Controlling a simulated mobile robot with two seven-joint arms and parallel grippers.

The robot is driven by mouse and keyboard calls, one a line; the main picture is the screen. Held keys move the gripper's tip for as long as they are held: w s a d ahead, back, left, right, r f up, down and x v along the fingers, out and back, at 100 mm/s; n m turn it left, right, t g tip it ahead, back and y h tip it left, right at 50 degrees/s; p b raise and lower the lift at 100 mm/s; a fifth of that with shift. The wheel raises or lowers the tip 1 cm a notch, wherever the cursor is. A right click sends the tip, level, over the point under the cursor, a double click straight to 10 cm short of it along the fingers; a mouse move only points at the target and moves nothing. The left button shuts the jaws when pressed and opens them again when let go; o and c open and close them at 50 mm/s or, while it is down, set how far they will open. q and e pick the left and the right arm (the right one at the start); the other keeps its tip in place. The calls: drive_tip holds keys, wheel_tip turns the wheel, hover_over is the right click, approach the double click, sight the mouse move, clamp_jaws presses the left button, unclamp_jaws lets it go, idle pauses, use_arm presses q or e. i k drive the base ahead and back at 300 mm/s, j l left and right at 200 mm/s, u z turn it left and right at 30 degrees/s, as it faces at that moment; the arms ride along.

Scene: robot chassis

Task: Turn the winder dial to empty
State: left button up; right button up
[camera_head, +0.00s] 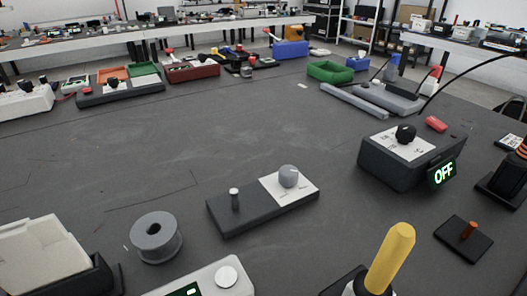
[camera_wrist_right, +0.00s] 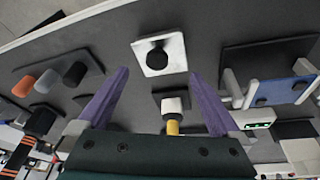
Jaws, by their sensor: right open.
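In the head view, a low dark base (camera_head: 240,213) in the middle of the table carries an upright peg (camera_head: 235,198) and a round grey dial (camera_head: 288,176) on a white plate. A dark box (camera_head: 385,168) to its right has a black knob (camera_head: 406,133) on a white plate and a lit OFF display (camera_head: 444,174). I cannot tell which is the winder. In the right wrist view, my right gripper (camera_wrist_right: 159,78) has its purple fingers apart and empty. A dark knob (camera_wrist_right: 156,57) on a white plate shows beyond them. My left gripper is not visible.
A grey spool (camera_head: 156,238) lies left of the low base. A yellow handle (camera_head: 392,255) stands upright at the front. Trays and parts line the back. The table's left middle is mostly clear.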

sight(288, 176)
drive_tip(key=l+u, duration=0.25)
drive_tip(key=u, duration=0.25)
drive_tip(key=i+l+u, duration=0.1)
drive_tip(key=l+u, duration=0.2)
drive_tip(key=u, duration=0.15)
drive_tip(key=l+u, duration=0.25)
drive_tip(key=u, duration=0.25)
